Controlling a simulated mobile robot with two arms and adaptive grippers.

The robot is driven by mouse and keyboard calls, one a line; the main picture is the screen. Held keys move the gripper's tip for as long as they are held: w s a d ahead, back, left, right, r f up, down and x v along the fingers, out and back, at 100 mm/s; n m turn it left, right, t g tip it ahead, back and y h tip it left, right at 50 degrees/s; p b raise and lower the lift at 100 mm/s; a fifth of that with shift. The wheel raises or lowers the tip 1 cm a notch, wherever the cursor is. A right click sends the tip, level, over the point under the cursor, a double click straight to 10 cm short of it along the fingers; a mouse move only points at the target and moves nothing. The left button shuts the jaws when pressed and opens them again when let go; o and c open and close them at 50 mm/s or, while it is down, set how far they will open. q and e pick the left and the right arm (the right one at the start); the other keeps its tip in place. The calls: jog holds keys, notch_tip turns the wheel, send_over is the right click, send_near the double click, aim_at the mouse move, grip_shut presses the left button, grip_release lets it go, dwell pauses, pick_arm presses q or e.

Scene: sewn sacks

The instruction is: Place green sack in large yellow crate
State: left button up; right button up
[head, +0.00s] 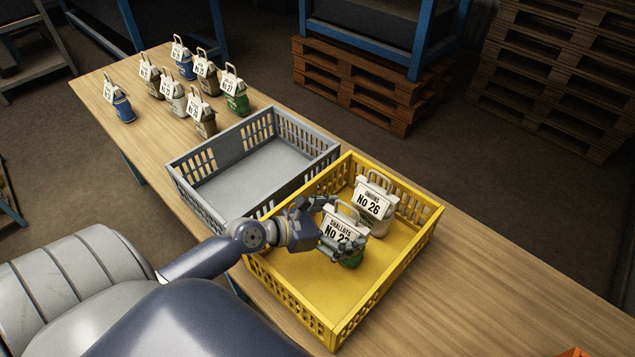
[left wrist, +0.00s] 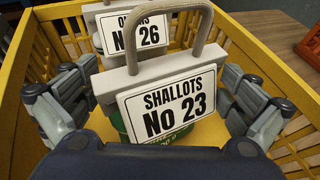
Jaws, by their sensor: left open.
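A green sack (head: 350,260) with a white tag reading "Shallots No 23" and a grey loop handle stands inside the large yellow crate (head: 290,297). In the left wrist view its tag (left wrist: 170,103) fills the middle and hides most of the green body. My left gripper (head: 340,236) reaches into the crate over its near left side. Its fingers are open and spread to either side of the tag, with gaps showing in the left wrist view. Whether the sack rests on the crate floor is hard to see. My right gripper is not in view.
A pale sack (head: 379,220) tagged "No 26" stands in the yellow crate behind the green one. An empty grey crate (head: 185,189) stands beside it on the wooden table (head: 490,290). Several sacks stand at the table's far end, including another green one (head: 238,105).

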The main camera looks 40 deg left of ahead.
pick_arm(q)
jog(key=b+v, duration=0.2)
jog(key=v, duration=0.9)
jog(key=shift+s, duration=0.4)
jog(key=shift+a, duration=0.1)
